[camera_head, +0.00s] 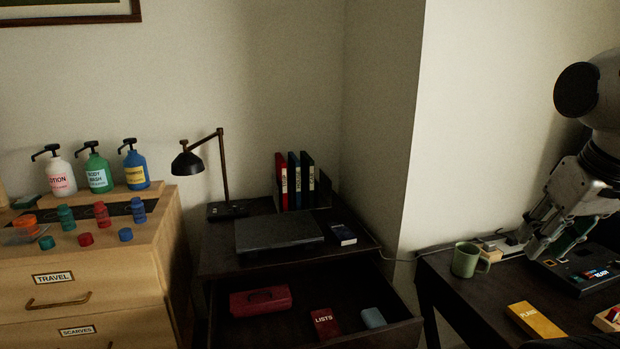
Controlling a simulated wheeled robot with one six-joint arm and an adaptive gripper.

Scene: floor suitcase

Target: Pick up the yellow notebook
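The yellow notebook (537,320) lies flat on the dark table at the lower right, with white lettering on its cover. Nothing covers it. My gripper (532,243) hangs at the right above the back of that table, pointing down and to the left. It is behind and above the notebook, apart from it. Its fingers are seen at an angle in dim light, so I cannot tell how far apart they are.
A green mug (466,259) stands left of my gripper, behind the notebook. A dark box (582,270) lies behind the notebook to the right. A red notebook (326,324) lies in the open drawer (395,333) of the middle desk.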

